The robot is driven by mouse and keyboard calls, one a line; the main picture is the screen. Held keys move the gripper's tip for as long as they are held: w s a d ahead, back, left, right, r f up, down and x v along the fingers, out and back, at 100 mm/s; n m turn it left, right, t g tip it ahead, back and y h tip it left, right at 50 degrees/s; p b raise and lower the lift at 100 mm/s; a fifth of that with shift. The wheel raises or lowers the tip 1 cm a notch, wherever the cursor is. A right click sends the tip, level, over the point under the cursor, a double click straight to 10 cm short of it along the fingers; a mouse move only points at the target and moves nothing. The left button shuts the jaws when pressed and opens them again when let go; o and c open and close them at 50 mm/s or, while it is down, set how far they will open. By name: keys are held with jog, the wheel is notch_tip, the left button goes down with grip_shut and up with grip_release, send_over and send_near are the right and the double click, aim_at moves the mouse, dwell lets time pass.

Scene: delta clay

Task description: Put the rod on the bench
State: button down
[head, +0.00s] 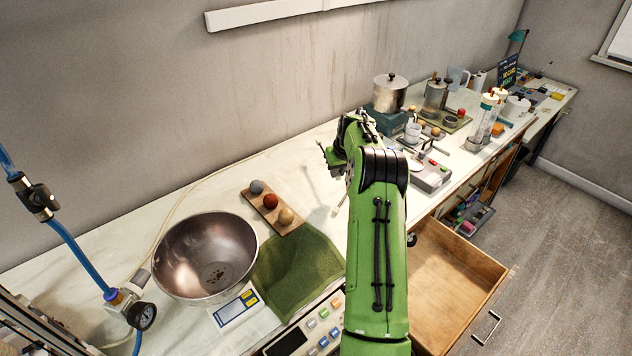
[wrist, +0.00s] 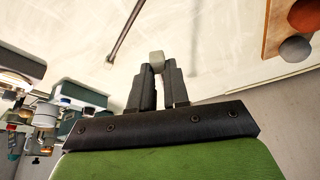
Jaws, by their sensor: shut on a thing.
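My gripper (wrist: 156,78) is shut on a small pale grey-green piece (wrist: 156,59), which I take to be the rod. Only its blunt end shows between the fingertips, so its length and tilt cannot be told. In the head view, my gripper (head: 327,156) is over the bench, mostly hidden by my green arm, and the held piece cannot be made out. The long pale bench (head: 165,205) runs along the wall. The wrist view shows bench surface (wrist: 220,45) beyond the fingertips; whether the piece touches it is unclear.
A thin grey bar (wrist: 126,30) shows against the bench. A metal bowl (head: 205,258), green cloth (head: 297,268) and wooden board with three balls (head: 262,214) are left of my arm. Jars and equipment crowd the right. A drawer (head: 450,275) stands open in front.

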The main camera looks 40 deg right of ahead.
aim_at(335, 193)
notch_tip(335, 193, down, 8)
jog(key=shift+d+r, duration=0.1)
jog(key=shift+r, duration=0.1)
jog(key=shift+f+b, duration=0.2)
jog(key=shift+b, duration=0.1)
jog(key=c, duration=1.4)
grip_release()
jog(key=shift+s, duration=0.1)
jog(key=shift+r, duration=0.1)
